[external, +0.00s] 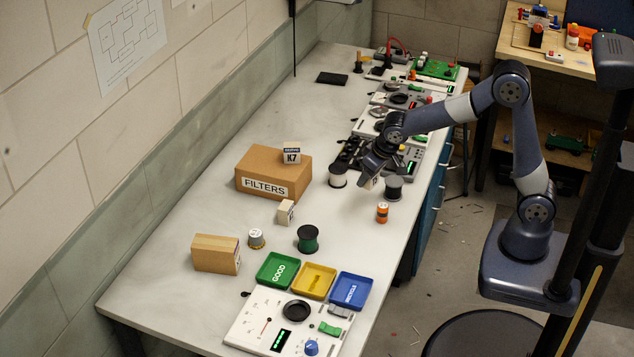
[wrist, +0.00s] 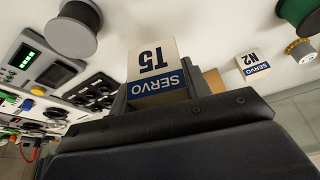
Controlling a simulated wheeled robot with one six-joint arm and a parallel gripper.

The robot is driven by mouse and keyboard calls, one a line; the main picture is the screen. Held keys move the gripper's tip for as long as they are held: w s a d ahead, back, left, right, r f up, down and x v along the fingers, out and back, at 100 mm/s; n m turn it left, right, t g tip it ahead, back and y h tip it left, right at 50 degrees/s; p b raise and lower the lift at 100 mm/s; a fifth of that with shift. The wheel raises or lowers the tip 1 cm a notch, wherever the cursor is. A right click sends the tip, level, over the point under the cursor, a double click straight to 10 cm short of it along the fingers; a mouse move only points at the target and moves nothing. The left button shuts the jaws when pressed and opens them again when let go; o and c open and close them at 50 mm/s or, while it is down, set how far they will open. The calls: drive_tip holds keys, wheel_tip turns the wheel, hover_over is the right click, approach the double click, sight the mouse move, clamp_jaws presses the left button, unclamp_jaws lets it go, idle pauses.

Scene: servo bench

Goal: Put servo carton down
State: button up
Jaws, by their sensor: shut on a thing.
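My gripper (external: 372,172) is shut on a white and blue servo carton marked T5 (wrist: 153,62), which stands out between the jaws in the wrist view. In the external view only a small pale part of this carton (external: 371,184) shows under the gripper. It is over the bench between two spools; I cannot tell whether it touches the bench top. A third carton, K7 (external: 292,156), sits on the brown FILTERS box (external: 262,187).
A white spool (external: 338,175) and a grey spool (external: 393,189) flank my gripper closely. An orange item (external: 382,212) stands nearer the front edge. Green (external: 262,281), yellow (external: 299,291) and blue (external: 336,303) trays lie nearer the camera. The bench (external: 345,245) is clear right of the green spool (external: 308,239).

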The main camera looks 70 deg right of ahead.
drive_tip(key=shift+s+d, duration=0.15)
drive_tip(key=shift+s, duration=0.3)
drive_tip(key=w+d+r+p, duration=0.1)
drive_tip(key=w+d+p, duration=0.15)
drive_tip(key=w, duration=0.65)
drive_tip(key=n+y, duration=0.1)
drive_tip(key=n, duration=0.2)
hover_over(316, 178)
drive_tip(key=s, duration=0.2)
drive_tip(key=f+p, duration=0.1)
drive_tip(key=f, duration=0.2)
drive_tip(key=f+p, duration=0.1)
drive_tip(key=f, duration=0.2)
drive_tip(key=f+p, duration=0.1)
drive_tip(key=f, duration=0.3)
drive_tip(key=shift+w+d, duration=0.1)
drive_tip(key=shift+w, duration=0.15)
drive_tip(key=shift+f+b, duration=0.2)
drive_tip(key=shift+b, duration=0.15)
drive_tip(key=o, duration=1)
drive_tip(key=shift+r, duration=0.1)
